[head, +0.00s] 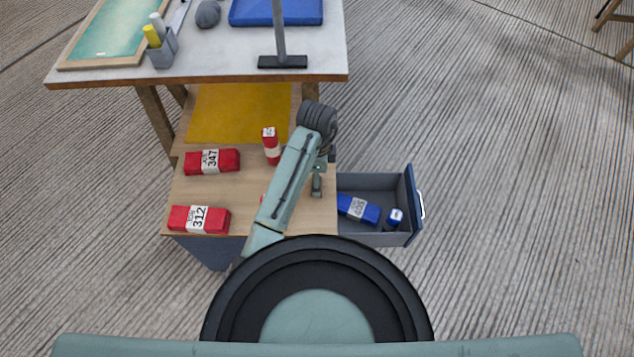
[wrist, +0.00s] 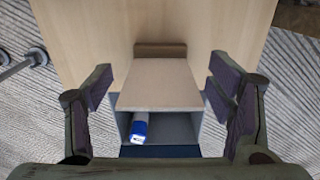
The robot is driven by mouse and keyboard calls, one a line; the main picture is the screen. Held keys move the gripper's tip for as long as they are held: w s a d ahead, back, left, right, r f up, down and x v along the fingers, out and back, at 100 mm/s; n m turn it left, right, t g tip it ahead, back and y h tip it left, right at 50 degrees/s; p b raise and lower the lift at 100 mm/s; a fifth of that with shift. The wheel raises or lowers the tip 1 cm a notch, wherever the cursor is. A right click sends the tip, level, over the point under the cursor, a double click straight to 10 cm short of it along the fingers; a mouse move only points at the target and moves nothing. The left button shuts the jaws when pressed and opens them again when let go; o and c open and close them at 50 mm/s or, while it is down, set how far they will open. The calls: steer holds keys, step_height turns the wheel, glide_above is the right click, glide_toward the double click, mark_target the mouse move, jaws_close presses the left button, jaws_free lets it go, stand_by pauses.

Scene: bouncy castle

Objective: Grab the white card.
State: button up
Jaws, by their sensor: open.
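I cannot clearly make out a white card in either view. In the wrist view a pale tan flat panel (wrist: 158,82) lies between my fingers, with a brown block (wrist: 160,49) at its far edge; I cannot tell whether the panel is the card. My gripper (wrist: 160,92) is open, with one finger on each side of the panel and no visible contact. In the head view my gripper (head: 317,182) is over the right edge of the low wooden top (head: 255,222), beside the open drawer, partly hidden by my arm.
The open drawer (head: 412,176) holds a blue box (head: 359,208) and a blue-and-white item (head: 396,216). Red boxes (head: 212,161) (head: 199,219) and an upright red item (head: 271,146) stand on the wooden top. A higher table (head: 215,68) is behind.

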steer(key=shift+f, duration=1.5)
steer(key=shift+c, duration=0.2)
steer(key=c, duration=1.2)
steer(key=shift+r, duration=0.15)
